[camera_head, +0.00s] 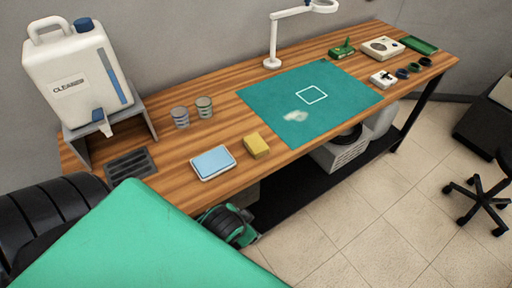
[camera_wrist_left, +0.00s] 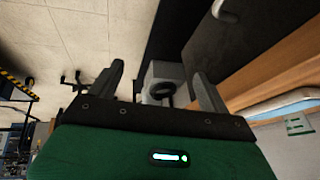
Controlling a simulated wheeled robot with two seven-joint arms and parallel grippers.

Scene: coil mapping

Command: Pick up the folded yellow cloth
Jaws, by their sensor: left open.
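The folded yellow cloth (camera_head: 256,146) lies on the wooden bench near its front edge, as a small thick block. It is just right of a light blue pad in a white tray (camera_head: 213,162). My left gripper (camera_head: 243,234) is in front of the bench, below its front edge and nearer to me than the cloth. In the left wrist view its two dark fingers (camera_wrist_left: 160,82) are spread apart with nothing between them. I cannot make out the cloth in that view. My right gripper is not in view.
A cleaner jug (camera_head: 75,75) sits on a grey stand at the left. Two small jars (camera_head: 181,117) stand behind the tray. A teal mat (camera_head: 310,100) covers the bench right of the cloth. The bench's front edge (camera_wrist_left: 285,70) shows at right in the wrist view.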

